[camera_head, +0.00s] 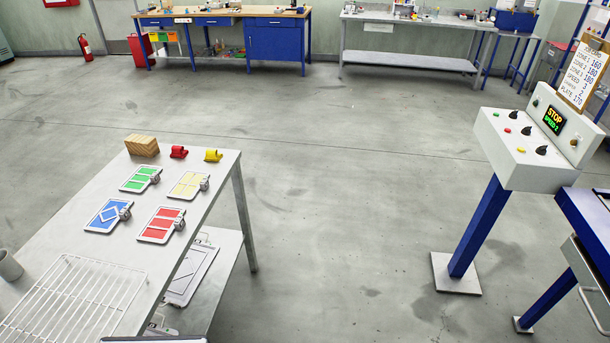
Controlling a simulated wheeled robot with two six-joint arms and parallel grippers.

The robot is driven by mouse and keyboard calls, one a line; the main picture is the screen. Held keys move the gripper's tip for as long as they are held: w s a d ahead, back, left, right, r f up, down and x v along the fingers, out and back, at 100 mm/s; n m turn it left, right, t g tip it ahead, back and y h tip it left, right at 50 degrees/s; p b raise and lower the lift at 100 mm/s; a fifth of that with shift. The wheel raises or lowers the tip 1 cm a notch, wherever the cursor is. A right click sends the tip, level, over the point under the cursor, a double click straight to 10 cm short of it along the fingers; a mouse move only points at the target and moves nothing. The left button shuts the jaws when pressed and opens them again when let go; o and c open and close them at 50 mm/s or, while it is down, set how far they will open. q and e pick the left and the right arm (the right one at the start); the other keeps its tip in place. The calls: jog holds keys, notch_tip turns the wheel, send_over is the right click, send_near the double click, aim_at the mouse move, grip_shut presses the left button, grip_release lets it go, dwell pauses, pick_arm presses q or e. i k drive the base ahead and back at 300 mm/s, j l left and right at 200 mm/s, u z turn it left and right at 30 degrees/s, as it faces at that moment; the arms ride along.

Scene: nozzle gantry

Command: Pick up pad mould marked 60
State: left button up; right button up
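Four flat moulds in pale frames, each with a small grey metal clamp-like part at its right side, lie apart on the light grey table (215,195) at the left. They are the green mould (138,180), the pale yellow mould (186,185), the blue mould (106,215) with a diamond shape and the red mould (160,223). No number 60 is readable on any of them, so I cannot tell which is marked 60. Neither of my grippers is in view.
A wooden block (142,146), a red part (179,152) and a yellow part (213,155) stand along the table's far edge. A wire rack (75,300) and a grey cup (9,266) are nearer. A control console (530,140) stands right. The floor between is clear.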

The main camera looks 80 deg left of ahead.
aim_at(160, 226)
jog(key=i+u, duration=0.2)
jog(key=u, duration=3.85)
